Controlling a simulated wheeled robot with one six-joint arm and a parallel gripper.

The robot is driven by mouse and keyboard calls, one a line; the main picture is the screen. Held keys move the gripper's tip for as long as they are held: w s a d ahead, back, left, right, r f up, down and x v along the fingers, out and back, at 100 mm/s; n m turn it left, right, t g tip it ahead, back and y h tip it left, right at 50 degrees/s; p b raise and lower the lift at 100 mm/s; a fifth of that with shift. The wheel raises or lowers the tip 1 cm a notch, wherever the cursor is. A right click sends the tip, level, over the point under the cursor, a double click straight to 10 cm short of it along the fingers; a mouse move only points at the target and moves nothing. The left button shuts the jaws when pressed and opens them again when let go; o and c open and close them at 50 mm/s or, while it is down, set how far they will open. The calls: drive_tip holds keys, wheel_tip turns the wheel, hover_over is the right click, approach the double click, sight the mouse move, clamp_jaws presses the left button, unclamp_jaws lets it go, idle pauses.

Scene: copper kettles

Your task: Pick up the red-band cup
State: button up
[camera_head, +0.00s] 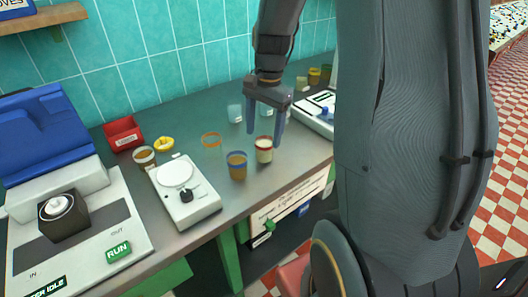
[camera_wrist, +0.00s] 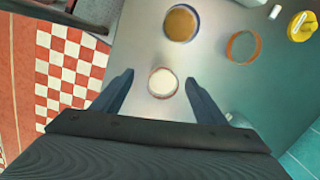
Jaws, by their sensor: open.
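The red-band cup (camera_head: 264,150) stands upright on the grey counter, with a red rim and pale contents. In the wrist view the cup (camera_wrist: 163,82) is a round rim with a whitish fill, between and slightly beyond my two fingertips. My gripper (camera_head: 265,126) is open above the cup, its fingers pointing down. In the wrist view my gripper (camera_wrist: 160,80) has both fingers spread wide, apart from the cup. A blue-band cup (camera_head: 237,167) with brown contents stands just left of it, and an orange-band cup (camera_head: 211,142) stands behind that one.
A white scale (camera_head: 185,192) and a cup with brown contents (camera_head: 144,157) stand left. A red box (camera_head: 123,134) and a yellow item (camera_head: 163,143) sit behind. Clear cups (camera_head: 235,112) stand near the wall. A white device (camera_head: 313,112) is at right. The counter's front edge is close.

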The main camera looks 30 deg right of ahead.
sight(264, 148)
drive_tip(key=shift+w+d+f+m+p, duration=0.2)
drive_tip(key=shift+f+m+p, duration=0.25)
drive_tip(key=shift+f, duration=0.9)
drive_tip(key=shift+w+d+f+m+p, duration=0.15)
drive_tip(key=shift+w+f+m+p, duration=0.3)
drive_tip(key=shift+f, duration=0.95)
drive_tip(key=shift+w+d+f+m+p, duration=0.15)
drive_tip(key=shift+f+m+p, duration=0.3)
drive_tip(key=shift+f, duration=0.9)
drive_tip(key=c, duration=1.2)
drive_tip(key=shift+r, duration=0.1)
drive_tip(key=shift+c, duration=0.2)
